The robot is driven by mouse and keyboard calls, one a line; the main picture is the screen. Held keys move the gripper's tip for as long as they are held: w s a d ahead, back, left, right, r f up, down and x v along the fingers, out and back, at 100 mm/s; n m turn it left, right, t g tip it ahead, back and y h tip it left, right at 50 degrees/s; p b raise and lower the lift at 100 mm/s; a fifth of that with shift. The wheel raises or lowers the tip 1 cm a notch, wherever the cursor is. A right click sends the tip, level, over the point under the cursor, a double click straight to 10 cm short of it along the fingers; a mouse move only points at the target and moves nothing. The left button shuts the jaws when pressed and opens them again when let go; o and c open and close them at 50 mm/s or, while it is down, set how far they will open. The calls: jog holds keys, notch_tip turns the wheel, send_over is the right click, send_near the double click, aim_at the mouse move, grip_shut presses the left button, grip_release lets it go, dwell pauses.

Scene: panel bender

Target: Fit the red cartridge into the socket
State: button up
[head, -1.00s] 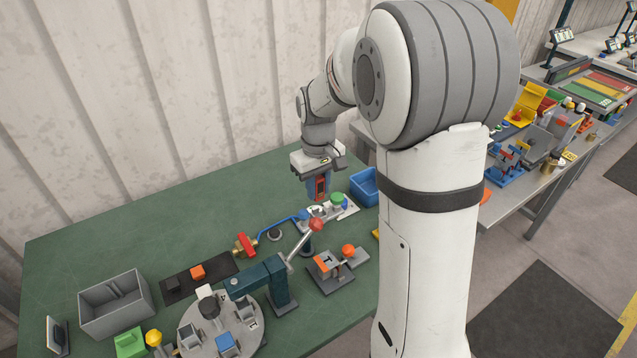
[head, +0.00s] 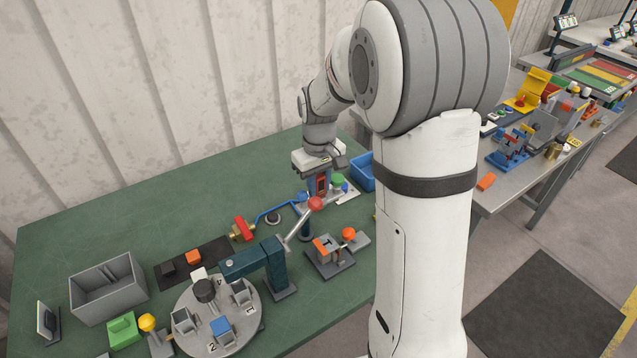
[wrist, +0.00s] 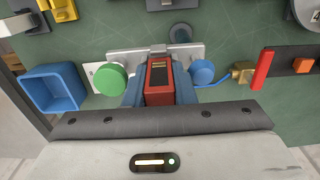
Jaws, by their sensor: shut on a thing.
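My gripper (head: 320,188) is shut on the red cartridge (head: 321,184), held upright at a light grey plate (head: 349,196) on the green table. In the wrist view the cartridge (wrist: 159,88) has a dark top with a yellowish label and sits between my blue fingers. The grey plate (wrist: 128,57) lies behind it there, with a green knob (wrist: 112,79) on the left and a blue knob (wrist: 203,71) on the right. The cartridge's lower end and the socket are hidden, so I cannot tell whether it is inserted.
A blue bin (head: 361,171) stands close on the right of the plate. A red-balled lever (head: 315,204) rises in front. A red-handled valve (head: 243,229) with a blue hose is on the left. The back left of the table is clear.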

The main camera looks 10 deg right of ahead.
jog(key=shift+f, duration=0.2)
jog(key=o, duration=1)
jog(key=shift+c, duration=1.1)
jog(key=shift+o, duration=0.8)
jog(key=shift+r, duration=0.1)
jog(key=shift+c, duration=0.2)
jog(key=shift+w+r+p, duration=0.15)
jog(key=shift+r+p, duration=0.3)
jog(key=shift+r, duration=0.2)
jog(key=shift+o, duration=0.8)
jog(key=shift+a+r+p, duration=0.1)
jog(key=shift+r+p, duration=0.85)
jog(key=shift+r, duration=0.45)
jog(key=shift+r+p, duration=1.65)
jog(key=shift+r, duration=0.8)
